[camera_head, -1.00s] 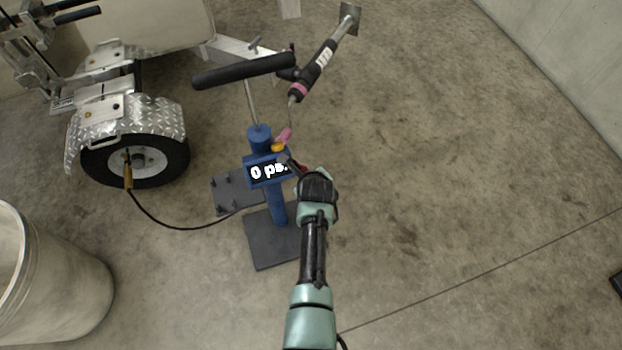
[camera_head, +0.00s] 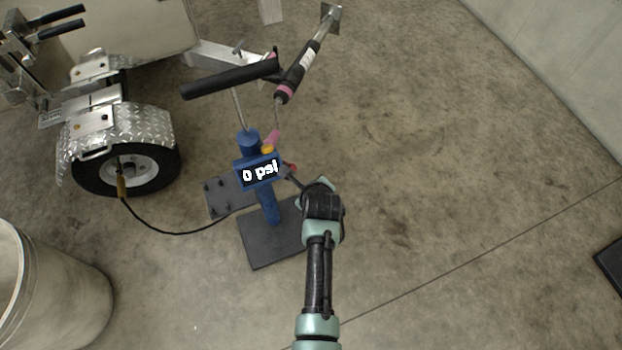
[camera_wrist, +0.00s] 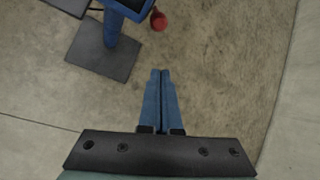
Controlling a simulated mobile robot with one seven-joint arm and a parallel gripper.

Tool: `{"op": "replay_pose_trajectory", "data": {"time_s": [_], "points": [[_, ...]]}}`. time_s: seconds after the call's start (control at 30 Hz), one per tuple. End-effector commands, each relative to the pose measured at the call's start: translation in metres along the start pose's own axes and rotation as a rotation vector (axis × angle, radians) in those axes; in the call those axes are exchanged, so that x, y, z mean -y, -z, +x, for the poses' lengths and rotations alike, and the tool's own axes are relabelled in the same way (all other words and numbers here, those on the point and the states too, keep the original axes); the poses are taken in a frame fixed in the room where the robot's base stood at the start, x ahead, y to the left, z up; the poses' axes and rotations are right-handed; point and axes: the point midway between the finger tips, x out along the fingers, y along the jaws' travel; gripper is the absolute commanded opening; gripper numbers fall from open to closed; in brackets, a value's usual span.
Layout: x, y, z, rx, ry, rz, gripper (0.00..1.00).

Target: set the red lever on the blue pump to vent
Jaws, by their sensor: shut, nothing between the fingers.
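The blue pump (camera_head: 268,207) stands upright on a dark base plate, with a display (camera_head: 261,173) reading 0 psi. The red lever (camera_head: 292,168) shows as a small red end at the right of the pump's head, partly hidden by my gripper in the head view. In the wrist view the red lever (camera_wrist: 158,21) has a round red end beside the pump (camera_wrist: 112,29). My gripper (camera_wrist: 160,73) is shut and empty, its blue fingertips pointing toward the pump side, apart from the lever in that view. In the head view my gripper (camera_head: 287,174) is just right of the display.
A trailer wheel (camera_head: 127,165) under a diamond-plate fender stands at left, with a black hose running to the pump. The pump's black handle (camera_head: 230,80) and a trailer jack (camera_head: 308,55) rise behind. A pale barrel (camera_head: 50,290) is at lower left.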

Motion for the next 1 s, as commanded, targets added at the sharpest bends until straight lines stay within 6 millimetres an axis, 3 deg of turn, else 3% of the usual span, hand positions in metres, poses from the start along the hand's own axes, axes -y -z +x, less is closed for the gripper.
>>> {"op": "replay_pose_trajectory", "data": {"time_s": [0.1, 0.27, 1.0], "points": [[0.002, -0.004, -0.020, -0.001, 0.000, -0.001, 0.00], [0.003, -0.006, -0.031, 0.000, 0.000, -0.001, 0.00], [0.007, -0.012, -0.035, 0.011, 0.011, -0.020, 0.00]]}}
